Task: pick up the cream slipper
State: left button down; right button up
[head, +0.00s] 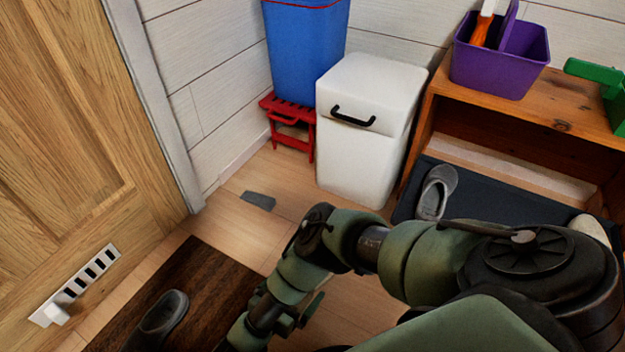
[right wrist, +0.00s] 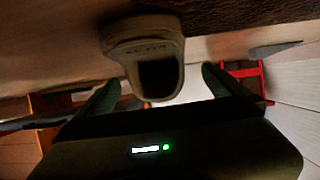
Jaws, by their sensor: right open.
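A slipper (right wrist: 148,48), tan to cream in the dim light with a dark opening, shows in the right wrist view, which is upside down. It seems to rest on the wooden floor beside the brown mat. My right gripper (right wrist: 160,77) is open, one finger on each side of the slipper in the picture; I cannot tell whether they touch it. In the head view my right arm reaches to the lower left, and this slipper and the fingertips cannot be made out. My left gripper is not in view.
A grey slipper (head: 163,316) lies on the brown mat (head: 208,284). Another grey slipper (head: 436,193) and a pale one (head: 590,229) are in the wooden shelf (head: 520,135). A white bin (head: 362,150) and red stool (head: 290,121) stand at the wall.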

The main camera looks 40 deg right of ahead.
jog(key=b+x, duration=0.1)
jog(key=x, duration=0.1)
jog(key=b+x, duration=0.1)
jog(key=shift+s+d+f, duration=0.1)
jog(key=shift+d+f, duration=0.2)
jog(key=shift+d, duration=0.3)
jog(key=c, duration=1.4)
jog(key=shift+r, duration=0.1)
jog(key=shift+c, duration=0.2)
